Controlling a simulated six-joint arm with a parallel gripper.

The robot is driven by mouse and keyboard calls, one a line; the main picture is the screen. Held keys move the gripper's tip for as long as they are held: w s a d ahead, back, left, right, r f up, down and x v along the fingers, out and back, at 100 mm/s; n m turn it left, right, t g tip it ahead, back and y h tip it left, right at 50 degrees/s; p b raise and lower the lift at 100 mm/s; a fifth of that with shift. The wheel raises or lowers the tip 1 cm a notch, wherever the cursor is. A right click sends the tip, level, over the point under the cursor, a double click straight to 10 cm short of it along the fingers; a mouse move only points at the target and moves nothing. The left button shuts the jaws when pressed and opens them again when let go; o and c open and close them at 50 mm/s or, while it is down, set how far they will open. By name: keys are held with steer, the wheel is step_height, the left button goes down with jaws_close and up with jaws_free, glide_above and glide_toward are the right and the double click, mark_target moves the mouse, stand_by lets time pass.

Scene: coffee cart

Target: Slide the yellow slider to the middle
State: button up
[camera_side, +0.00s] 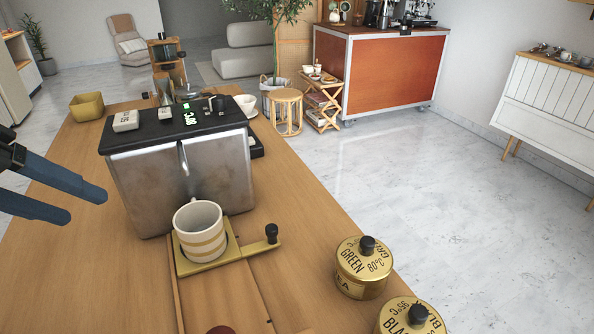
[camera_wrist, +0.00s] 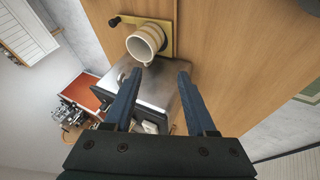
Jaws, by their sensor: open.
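The yellow slider (camera_side: 233,252) is a flat brass-yellow plate with an arm ending in a black knob (camera_side: 271,232), pointing right. It lies in front of the steel coffee machine (camera_side: 180,178), at the machine end of a wooden track (camera_side: 222,299). A white mug with tan stripes (camera_side: 199,230) stands upright on the plate and hides part of it. The slider (camera_wrist: 172,42) and its knob (camera_wrist: 114,21) also show in the wrist view, beyond my fingertips. My gripper (camera_side: 87,207) is open and empty, left of the machine and apart from the slider; its blue fingers show in the wrist view (camera_wrist: 159,74).
Two round gold tins, one labelled green tea (camera_side: 361,268) and one partly cut off (camera_side: 410,318), stand to the right of the track. A yellow bowl (camera_side: 87,106) and a white cup (camera_side: 246,104) are farther back. The wooden counter left of the track is clear.

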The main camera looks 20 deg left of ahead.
steer(key=w+d+r+n+h, duration=0.1)
steer(key=w+d+r+n, duration=0.2)
steer(key=w+n, duration=0.45)
steer(key=n+g+h, duration=0.2)
steer(key=n+g, duration=0.1)
steer(key=n, duration=0.6)
glide_above(270, 227)
steer(key=a, duration=0.3)
step_height(270, 227, down, 10)
steer(key=shift+m+g, duration=0.25)
steer(key=shift+g, duration=0.55)
steer(key=x, duration=0.3)
steer(key=s+x, duration=0.1)
steer(key=x, duration=0.3)
steer(key=s+x, duration=0.1)
steer(key=x, duration=0.2)
steer(key=shift+a+f, duration=0.15)
steer(key=shift+f, duration=0.3)
steer(key=shift+w+f, duration=0.1)
steer(key=shift+f, duration=0.3)
jaws_close()
